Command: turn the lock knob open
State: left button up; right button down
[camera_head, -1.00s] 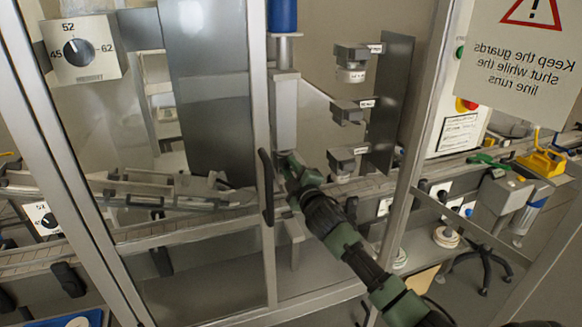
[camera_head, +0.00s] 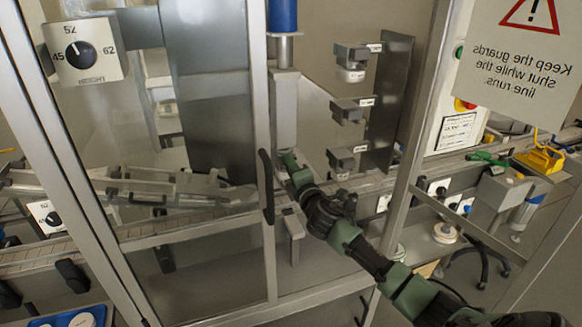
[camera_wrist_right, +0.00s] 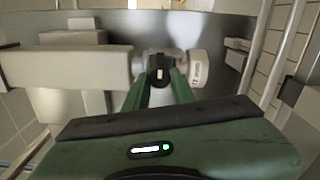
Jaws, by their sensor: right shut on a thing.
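The lock knob (camera_wrist_right: 160,70) is a small dark knob with a pale mark, in the middle of the right wrist view, on a rounded metal part. My right gripper (camera_wrist_right: 160,82) has its two green fingers closed on either side of it. In the head view the right gripper (camera_head: 286,164) reaches through the open guard bay, beside the upright metal column. The knob is hidden there by the gripper. A white cylindrical part (camera_wrist_right: 198,68) with small print sits just right of the knob in the wrist view. My left gripper is not in view.
A guard door frame with a dark handle (camera_head: 266,186) stands just left of my right gripper. A dark plate with stacked brackets (camera_head: 350,110) is to the right.

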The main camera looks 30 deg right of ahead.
jog(key=shift+f, duration=0.15)
jog(key=c, duration=1.2)
grip_release()
jog(key=shift+o, duration=0.2)
jog(key=shift+s+a, duration=0.1)
jog(key=shift+s, duration=0.05)
jog(key=b+v, duration=0.1)
jog(key=v, duration=0.6)
jog(key=shift+s+b, duration=0.3)
jog(key=shift+b, duration=0.1)
